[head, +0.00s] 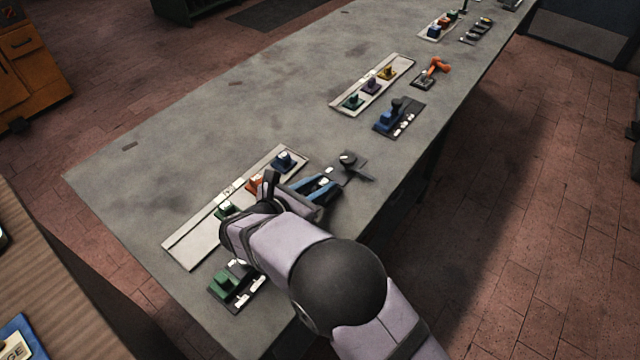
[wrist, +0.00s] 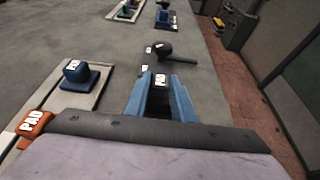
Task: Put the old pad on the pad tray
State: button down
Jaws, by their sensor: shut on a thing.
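My gripper (head: 318,188) is low over the bench, beside the black press-like tool. In the wrist view its blue fingers (wrist: 160,95) are shut on a small pad (wrist: 160,81) with a white PAD label; the fingers hide most of the pad. A long pale tray (head: 190,248) lies to the left of my gripper. It carries a green pad (head: 225,209), an orange pad (head: 255,186) and a blue pad (head: 284,160). Its near-left end is bare. The blue pad (wrist: 80,75) and the orange pad (wrist: 33,123) also show in the wrist view.
A black knob on a dark base (head: 348,160) stands just beyond my gripper. A dark plate with a green block (head: 222,283) lies at the near edge. Farther along are another pale tray (head: 345,103), a blue fixture (head: 398,117) and an orange tool (head: 434,70). The bench's left part is clear.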

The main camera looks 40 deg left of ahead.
jog(key=shift+f, duration=0.2)
jog(key=c, duration=1.5)
grip_release()
jog(key=shift+s, duration=0.1)
jog(key=shift+b+v, duration=0.85)
jog(key=shift+v, duration=2.75)
jog(key=shift+r, duration=0.1)
